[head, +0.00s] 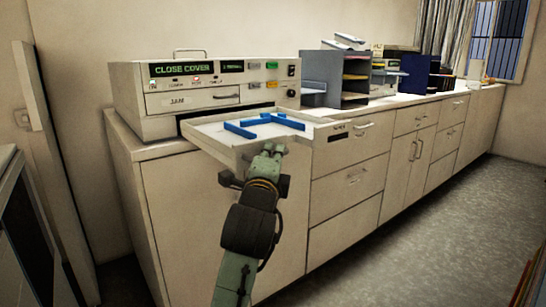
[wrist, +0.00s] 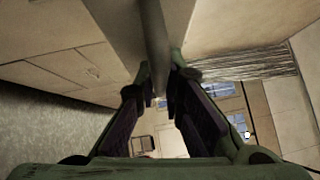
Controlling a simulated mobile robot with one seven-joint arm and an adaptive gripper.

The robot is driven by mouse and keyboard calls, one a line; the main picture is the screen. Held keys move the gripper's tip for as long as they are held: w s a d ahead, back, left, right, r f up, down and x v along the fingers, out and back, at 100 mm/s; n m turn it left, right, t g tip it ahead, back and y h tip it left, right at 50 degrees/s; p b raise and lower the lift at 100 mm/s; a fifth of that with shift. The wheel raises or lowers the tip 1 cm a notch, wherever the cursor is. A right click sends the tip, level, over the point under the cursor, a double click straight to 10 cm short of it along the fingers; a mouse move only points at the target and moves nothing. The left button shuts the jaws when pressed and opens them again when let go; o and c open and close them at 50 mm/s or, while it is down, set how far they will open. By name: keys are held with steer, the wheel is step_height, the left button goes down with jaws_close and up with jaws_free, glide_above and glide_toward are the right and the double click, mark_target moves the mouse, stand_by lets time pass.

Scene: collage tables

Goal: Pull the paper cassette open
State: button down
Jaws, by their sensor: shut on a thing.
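The paper cassette (head: 212,133) is a pale shallow tray with blue guides (head: 262,125) inside. It sticks well out of the front of the cream printer (head: 200,128), beyond the counter edge. My gripper (head: 270,151) is at the cassette's front edge in the head view. In the wrist view, my gripper (wrist: 160,78) has its two fingers closed on a grey bar (wrist: 154,35), which looks like the cassette's handle. The handle is hidden behind my gripper in the head view. The printer's display (head: 182,69) reads "CLOSE COVER".
The printer stands on a long cream cabinet (head: 345,160) with drawers and doors. A grey paper sorter (head: 335,78) and other office items stand farther right on the counter. The grey floor (head: 440,225) in front of the cabinet is clear.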

stand_by(0.3)
steer(key=c, duration=1.7)
jaws_free()
steer(key=shift+s, duration=0.1)
steer(key=v, duration=0.7)
steer(key=shift+s, duration=0.25)
